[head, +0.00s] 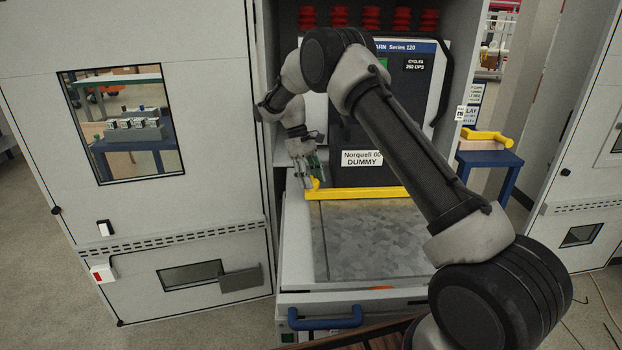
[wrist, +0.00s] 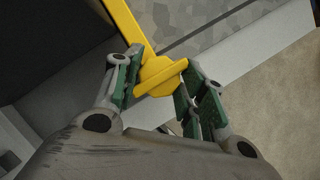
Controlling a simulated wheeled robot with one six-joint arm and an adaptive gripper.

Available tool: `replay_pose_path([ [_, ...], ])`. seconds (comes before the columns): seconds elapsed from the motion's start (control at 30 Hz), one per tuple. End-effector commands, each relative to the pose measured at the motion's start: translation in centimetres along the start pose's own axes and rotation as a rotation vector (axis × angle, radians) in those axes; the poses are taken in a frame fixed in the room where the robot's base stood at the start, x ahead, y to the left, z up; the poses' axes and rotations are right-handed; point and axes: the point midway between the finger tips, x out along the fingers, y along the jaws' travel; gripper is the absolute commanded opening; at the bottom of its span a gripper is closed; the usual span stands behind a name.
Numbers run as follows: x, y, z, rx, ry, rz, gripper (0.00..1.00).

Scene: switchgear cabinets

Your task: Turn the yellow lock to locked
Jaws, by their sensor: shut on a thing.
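The yellow lock (wrist: 160,76) shows in the wrist view as a knob with a raised bar, at the end of a yellow rail (wrist: 122,18). In the head view the lock (head: 316,183) sits at the left end of the yellow rail (head: 360,193), in front of the dark breaker unit. My gripper (wrist: 160,85) has its green-padded fingers on either side of the lock's bar, shut on it. In the head view my gripper (head: 309,175) reaches down to the lock from above. The fingers hide part of the lock there, and I cannot read any lock marking.
The open cabinet holds a dark unit with a "DUMMY" label (head: 362,158). A metal tray (head: 375,235) with a blue handle (head: 325,319) extends in front. A blue table (head: 490,161) with a yellow-handled item stands right.

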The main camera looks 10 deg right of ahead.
Motion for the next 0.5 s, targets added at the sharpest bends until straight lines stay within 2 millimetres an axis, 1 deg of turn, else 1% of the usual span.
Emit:
replay_pose_path([
  [0.03,0.01,-0.02,0.00,0.001,0.000,0.000,0.45],
  [0.1,0.01,-0.01,0.00,0.000,0.000,0.000,0.58],
  [0.13,0.01,-0.01,0.00,0.000,0.000,0.000,0.62],
  [0.4,0.01,0.00,0.01,0.000,0.000,0.000,0.62],
  [0.5,-0.34,0.02,-0.04,0.000,0.001,0.001,0.62],
])
